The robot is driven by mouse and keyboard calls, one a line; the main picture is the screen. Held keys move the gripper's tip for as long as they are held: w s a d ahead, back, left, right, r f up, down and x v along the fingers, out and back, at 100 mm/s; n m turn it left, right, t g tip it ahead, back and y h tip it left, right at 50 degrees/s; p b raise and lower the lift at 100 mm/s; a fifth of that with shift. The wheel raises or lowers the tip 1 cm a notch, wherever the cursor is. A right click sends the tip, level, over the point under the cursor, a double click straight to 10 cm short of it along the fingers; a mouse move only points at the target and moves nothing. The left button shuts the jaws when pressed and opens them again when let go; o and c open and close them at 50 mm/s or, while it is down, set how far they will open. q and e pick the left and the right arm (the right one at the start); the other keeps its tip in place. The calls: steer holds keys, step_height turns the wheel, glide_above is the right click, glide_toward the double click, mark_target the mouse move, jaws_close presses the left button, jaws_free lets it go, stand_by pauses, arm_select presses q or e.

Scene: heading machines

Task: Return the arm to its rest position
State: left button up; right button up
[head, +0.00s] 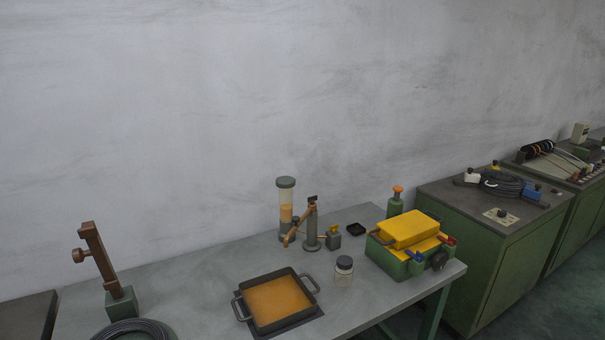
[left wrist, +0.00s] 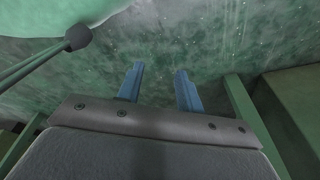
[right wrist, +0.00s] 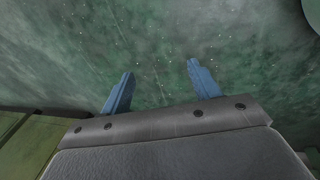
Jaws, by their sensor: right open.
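Neither of my arms shows in the head view. My left gripper (left wrist: 160,85) shows in the left wrist view with its two blue fingers apart and nothing between them. My right gripper (right wrist: 159,86) shows in the right wrist view, also with its blue fingers apart and empty.
A grey table (head: 200,282) bears a black-handled pan (head: 276,300) of orange contents, a lidded jar (head: 344,272), a green-and-yellow box (head: 410,232), a brown stand (head: 97,258) and a coiled cable (head: 133,330). Green cabinets (head: 505,255) stand at the right.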

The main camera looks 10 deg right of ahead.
steer(key=a+f+m+y, duration=0.1)
steer(key=a+f+y, duration=0.15)
steer(key=a, duration=2.15)
arm_select(q)
step_height(320, 180, up, 5)
steer(key=w+d+b, duration=0.1)
steer(key=w+b, duration=0.1)
steer(key=b, duration=0.1)
steer(key=shift+w+d+r, duration=0.2)
steer(key=shift+w+d, duration=0.1)
steer(key=shift+d, duration=0.1)
arm_select(e)
step_height(320, 180, up, 6)
steer(key=w+a, duration=0.1)
steer(key=w, duration=0.1)
steer(key=shift+a+g, duration=0.3)
arm_select(q)
steer(key=shift+w, duration=0.1)
arm_select(e)
steer(key=shift+f, duration=0.1)
steer(key=shift+s, duration=0.15)
